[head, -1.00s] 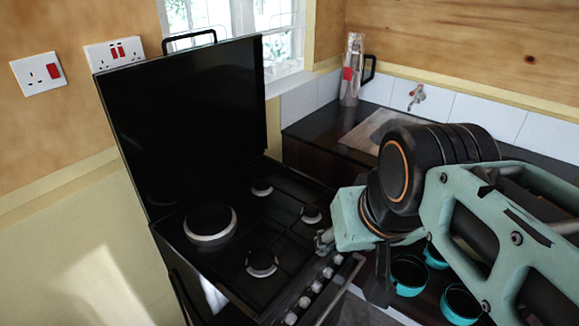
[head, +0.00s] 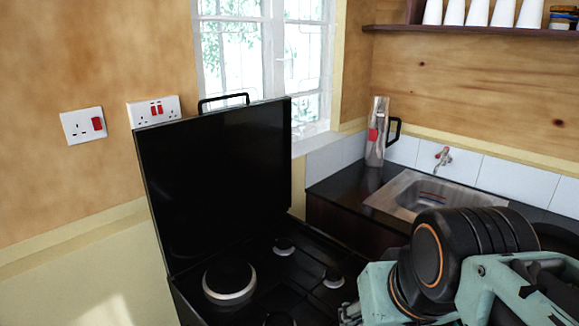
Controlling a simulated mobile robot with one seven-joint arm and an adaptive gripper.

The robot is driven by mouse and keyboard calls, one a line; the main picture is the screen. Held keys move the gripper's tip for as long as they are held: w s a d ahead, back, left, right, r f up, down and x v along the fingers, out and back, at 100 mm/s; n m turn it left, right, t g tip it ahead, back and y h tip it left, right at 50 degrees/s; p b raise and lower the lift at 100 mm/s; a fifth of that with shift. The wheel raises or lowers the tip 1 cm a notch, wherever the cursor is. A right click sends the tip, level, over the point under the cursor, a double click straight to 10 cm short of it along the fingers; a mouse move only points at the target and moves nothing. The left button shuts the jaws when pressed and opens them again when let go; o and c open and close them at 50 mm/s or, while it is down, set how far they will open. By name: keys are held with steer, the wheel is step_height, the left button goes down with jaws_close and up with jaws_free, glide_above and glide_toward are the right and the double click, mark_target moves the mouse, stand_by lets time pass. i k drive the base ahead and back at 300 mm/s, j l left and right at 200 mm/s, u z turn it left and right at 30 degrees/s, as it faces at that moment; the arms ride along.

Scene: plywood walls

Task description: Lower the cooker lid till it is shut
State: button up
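The black cooker lid (head: 213,180) stands raised, close to upright, at the back of the cooker, with a black handle (head: 223,98) on its top edge. The black hob (head: 262,290) below it is uncovered and shows several burners; its front is cut off by the picture's bottom edge. My gripper (head: 348,314) is at the bottom of the picture, right of the burners and well apart from the lid. Only a small part of it shows, so its fingers cannot be made out.
To the right is a dark worktop with a metal sink (head: 420,195), a tap (head: 443,156) and a clear jug (head: 377,132). A shelf (head: 470,31) with white cups is at upper right. Wall sockets (head: 83,125) and a window (head: 265,60) are behind the lid.

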mark_target(211, 180)
steer(key=i+l+u, duration=0.1)
steer(key=u, duration=0.3)
steer(key=i+l+u, duration=0.1)
steer(key=u, duration=0.25)
steer(key=l+u, duration=0.2)
steer(key=u, duration=0.2)
steer(key=k+j, duration=0.4)
steer(key=i+l, duration=0.45)
